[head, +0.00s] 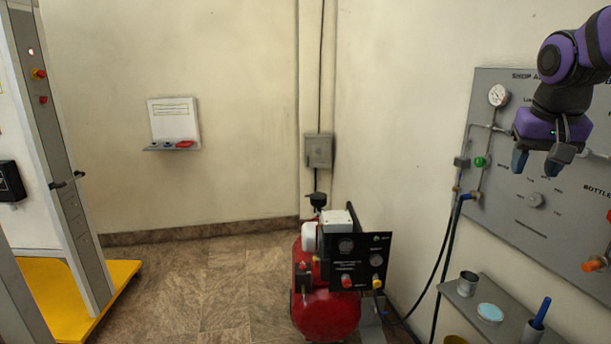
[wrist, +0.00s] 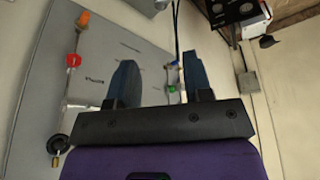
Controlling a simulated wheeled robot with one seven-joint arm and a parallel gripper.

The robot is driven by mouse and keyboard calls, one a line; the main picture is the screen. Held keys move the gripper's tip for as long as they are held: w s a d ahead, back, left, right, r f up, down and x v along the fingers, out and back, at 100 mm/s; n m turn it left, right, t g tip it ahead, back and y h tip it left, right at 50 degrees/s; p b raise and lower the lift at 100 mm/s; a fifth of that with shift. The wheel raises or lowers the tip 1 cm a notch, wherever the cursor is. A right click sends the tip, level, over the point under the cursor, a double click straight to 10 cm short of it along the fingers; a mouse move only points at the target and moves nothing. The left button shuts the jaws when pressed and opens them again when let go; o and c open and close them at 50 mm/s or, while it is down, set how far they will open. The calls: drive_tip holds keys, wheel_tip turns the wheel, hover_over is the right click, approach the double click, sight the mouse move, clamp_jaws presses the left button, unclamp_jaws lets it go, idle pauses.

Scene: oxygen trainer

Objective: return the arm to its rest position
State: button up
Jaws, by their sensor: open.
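My gripper (head: 538,166) is at the upper right of the head view, in front of the grey shop air panel (head: 505,213). Its two blue-tipped fingers point down, stand apart and hold nothing. In the wrist view my gripper (wrist: 160,82) shows both fingers spread with a clear gap between them. My purple and black arm (head: 572,65) reaches in from the right edge and hides part of the panel.
A red compressor (head: 327,313) stands on the floor in the middle. A grey shelf (head: 462,303) at the lower right bears cups. A yellow platform (head: 112,277) is at left. Tiled floor between is clear. A small wall shelf (head: 160,148) hangs at the back.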

drive_tip(key=s+a+f+n+t, duration=0.1)
drive_tip(key=s+a, duration=0.3)
drive_tip(key=s, duration=0.5)
drive_tip(key=s+a+f+n+y, duration=0.1)
drive_tip(key=s+a, duration=0.4)
drive_tip(key=s, duration=0.5)
drive_tip(key=shift+a+f+n+t+y, duration=0.2)
drive_tip(key=shift+f+n+t+y, duration=0.15)
drive_tip(key=shift+f+n, duration=0.65)
drive_tip(key=shift+r, duration=0.1)
